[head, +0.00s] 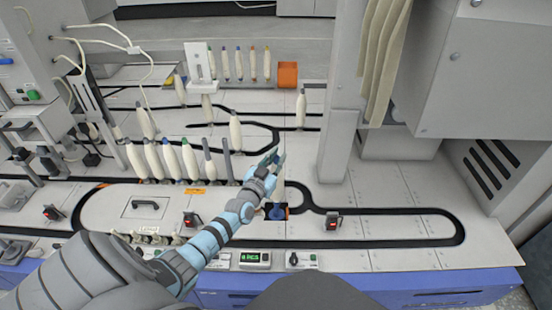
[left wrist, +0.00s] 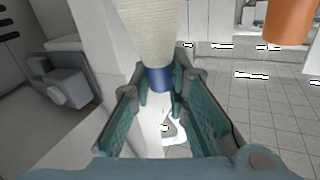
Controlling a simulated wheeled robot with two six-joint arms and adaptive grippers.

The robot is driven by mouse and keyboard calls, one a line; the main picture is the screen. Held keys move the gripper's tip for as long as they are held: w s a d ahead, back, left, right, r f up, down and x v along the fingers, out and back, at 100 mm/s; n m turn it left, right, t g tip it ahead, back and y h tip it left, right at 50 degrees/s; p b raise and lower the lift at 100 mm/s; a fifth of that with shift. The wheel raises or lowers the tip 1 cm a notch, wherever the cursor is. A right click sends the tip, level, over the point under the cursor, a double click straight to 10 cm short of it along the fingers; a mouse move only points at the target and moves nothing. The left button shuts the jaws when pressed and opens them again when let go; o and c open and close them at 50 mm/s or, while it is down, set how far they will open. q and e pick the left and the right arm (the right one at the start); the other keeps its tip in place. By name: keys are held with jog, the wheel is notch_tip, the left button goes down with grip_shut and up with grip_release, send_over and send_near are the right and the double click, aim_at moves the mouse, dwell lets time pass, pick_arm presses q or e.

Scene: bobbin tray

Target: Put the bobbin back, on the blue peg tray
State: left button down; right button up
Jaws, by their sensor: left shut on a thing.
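My left gripper (head: 272,162) is shut on a cream bobbin (head: 280,178), over the right-middle of the track. In the left wrist view the bobbin's cream body (left wrist: 150,25) fills the top middle. Its blue end (left wrist: 158,79) sits between the fingers (left wrist: 160,95). In the head view the gripper and arm partly hide the bobbin. A blue round tray (head: 276,212) shows just below the bobbin on the dark track. I cannot tell whether the bobbin touches it. My right gripper is not in view.
Several bobbins with coloured tips (head: 172,160) stand in a row to the left. A lone bobbin (head: 300,108) stands behind, near a grey column (head: 340,145). An orange box (head: 287,75) stands farther back. The deck right of the tray (head: 385,226) is mostly clear.

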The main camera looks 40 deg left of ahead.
pick_arm(q)
jog(key=shift+f, duration=0.3)
jog(key=c, duration=1.6)
grip_release()
jog(key=shift+o, duration=0.2)
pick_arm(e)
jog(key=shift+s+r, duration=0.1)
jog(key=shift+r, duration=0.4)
